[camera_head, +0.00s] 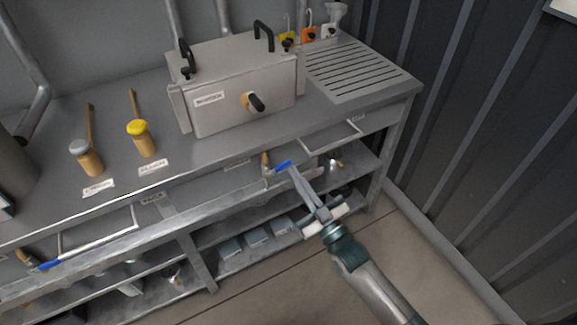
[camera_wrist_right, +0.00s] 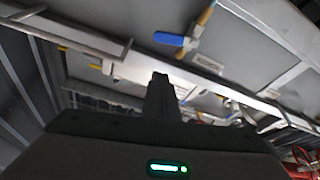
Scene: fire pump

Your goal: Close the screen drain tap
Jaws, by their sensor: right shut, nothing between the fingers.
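A tap with a blue lever (camera_head: 283,166) and a brass body (camera_head: 266,168) sits under the front edge of the bench, below the metal box. Its lever points to the right of the body in the head view. The blue lever also shows in the right wrist view (camera_wrist_right: 170,39), ahead of the fingers. My right gripper (camera_head: 294,172) is shut and empty, its fingertips close to the lever's free end. I cannot tell whether they touch. A second blue-handled tap (camera_head: 48,265) is at the far left under the bench. My left gripper is out of view.
The metal box (camera_head: 240,110) with black handles stands on the bench beside a slotted drainer (camera_head: 358,70). Shelves lie below. The floor (camera_head: 400,260) in front is clear; a dark ribbed wall bounds the right.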

